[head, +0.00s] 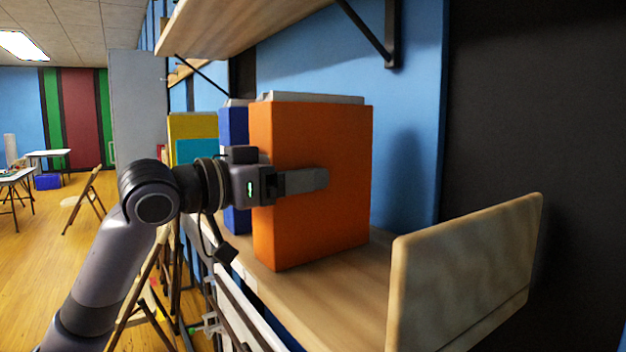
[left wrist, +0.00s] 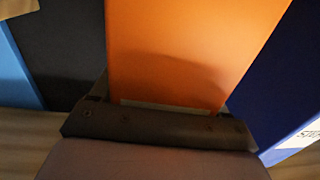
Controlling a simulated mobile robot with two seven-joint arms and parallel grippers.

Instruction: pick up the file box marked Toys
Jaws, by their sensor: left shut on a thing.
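An orange file box (head: 310,225) stands upright over the wooden shelf in the head view. My left gripper (head: 305,180) is shut on it, with one finger lying flat along its near broad face. The other finger is hidden behind the box. In the left wrist view the orange box (left wrist: 190,45) fills the middle, right against the gripper (left wrist: 160,122). No "Toys" marking shows on its visible faces. I cannot tell whether its base touches the shelf. My right gripper is not in view.
A blue file box (head: 233,115) stands close behind the orange one; its white label (left wrist: 302,140) shows in the wrist view. Yellow and teal boxes (head: 192,125) stand farther back. A wooden end panel (head: 465,270) is at right. Another shelf (head: 235,25) hangs above.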

